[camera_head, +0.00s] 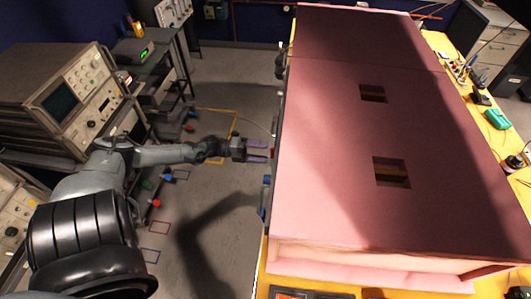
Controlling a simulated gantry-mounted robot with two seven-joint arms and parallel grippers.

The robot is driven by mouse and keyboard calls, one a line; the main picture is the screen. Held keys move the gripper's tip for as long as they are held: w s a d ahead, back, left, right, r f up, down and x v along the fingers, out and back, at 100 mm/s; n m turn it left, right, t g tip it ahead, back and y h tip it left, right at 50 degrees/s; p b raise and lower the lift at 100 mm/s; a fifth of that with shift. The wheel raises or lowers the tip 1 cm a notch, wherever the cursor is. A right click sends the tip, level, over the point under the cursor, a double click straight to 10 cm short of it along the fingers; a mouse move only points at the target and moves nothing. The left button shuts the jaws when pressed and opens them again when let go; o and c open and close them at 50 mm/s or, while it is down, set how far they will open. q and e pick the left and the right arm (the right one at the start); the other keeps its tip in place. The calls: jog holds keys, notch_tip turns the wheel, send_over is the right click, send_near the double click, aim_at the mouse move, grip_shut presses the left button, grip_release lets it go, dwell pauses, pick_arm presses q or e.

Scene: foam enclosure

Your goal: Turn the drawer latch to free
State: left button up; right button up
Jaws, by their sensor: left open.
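A large pink foam enclosure (330,150) takes up the right half of the view, with two square openings in its top. My left gripper (257,151) is open and empty, with its two pinkish fingers pointing right towards the enclosure's left side. A small gap seems to lie between the fingertips and that side. Small blue parts (266,181) show at the left edge below the gripper. I cannot make out the drawer latch; the left face is seen almost edge-on. My right gripper is not in view.
The enclosure stands on a yellow bench (497,135) holding tools and a green item (497,119). Instruments with screens (65,95) stand at the left. Grey floor (225,215) lies open between them. A dark part (281,62) sits at the enclosure's far left edge.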

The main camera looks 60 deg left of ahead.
pick_arm(q)
jog(key=v, duration=0.8)
jog(key=shift+s+a, duration=0.15)
jog(key=shift+s, duration=0.1)
